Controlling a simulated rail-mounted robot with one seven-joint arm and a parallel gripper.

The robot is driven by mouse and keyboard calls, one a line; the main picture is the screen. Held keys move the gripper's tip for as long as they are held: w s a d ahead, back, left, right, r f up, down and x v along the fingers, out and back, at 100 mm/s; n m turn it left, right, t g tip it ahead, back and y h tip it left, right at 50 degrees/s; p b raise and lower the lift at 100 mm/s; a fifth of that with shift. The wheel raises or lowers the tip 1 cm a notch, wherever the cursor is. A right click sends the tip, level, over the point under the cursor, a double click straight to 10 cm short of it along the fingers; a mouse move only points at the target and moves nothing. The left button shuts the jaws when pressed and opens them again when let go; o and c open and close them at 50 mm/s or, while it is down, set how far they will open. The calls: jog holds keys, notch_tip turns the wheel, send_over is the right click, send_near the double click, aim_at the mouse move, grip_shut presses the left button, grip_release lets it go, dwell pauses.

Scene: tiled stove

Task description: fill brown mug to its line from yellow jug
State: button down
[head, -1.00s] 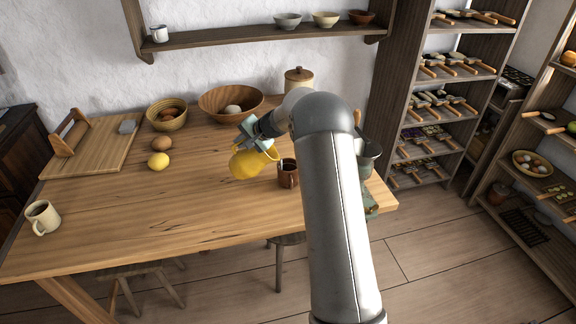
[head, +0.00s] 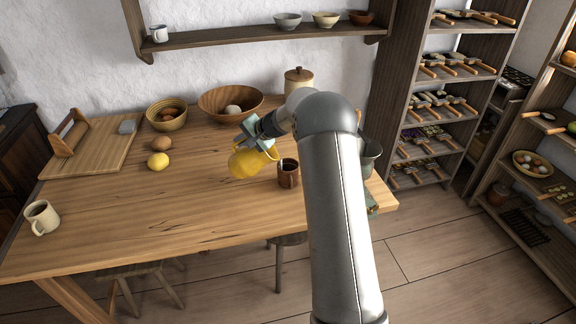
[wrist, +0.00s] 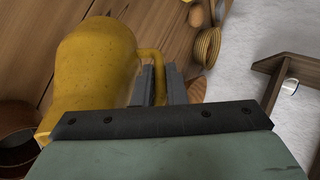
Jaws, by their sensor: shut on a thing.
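The yellow jug (head: 246,163) is near the right part of the table, tilted with its mouth toward the brown mug. My gripper (head: 262,146) is shut on the jug's handle, which shows between the fingers in the wrist view (wrist: 160,85). The brown mug (head: 289,176) stands upright on the table just right of the jug. A dark content shows inside the mug, but I cannot make out its line or level. In the wrist view the jug (wrist: 92,65) fills the left, and part of the mug (wrist: 18,145) shows at the lower left edge.
A cream mug (head: 42,217) stands at the table's left front. A lemon (head: 158,160), a basket (head: 166,114), a wooden bowl (head: 230,100) and a lidded canister (head: 298,82) stand toward the back. The table's front middle is clear.

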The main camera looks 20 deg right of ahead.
jog(key=shift+s+d+r+t+y+b, duration=0.2)
jog(key=shift+d+r+y+b, duration=0.15)
jog(key=shift+r, duration=0.15)
jog(key=shift+s+d+r+t+y+b, duration=0.1)
jog(key=shift+d+r+t+y+b, duration=0.15)
jog(key=shift+r+y, duration=0.15)
dwell(4.2)
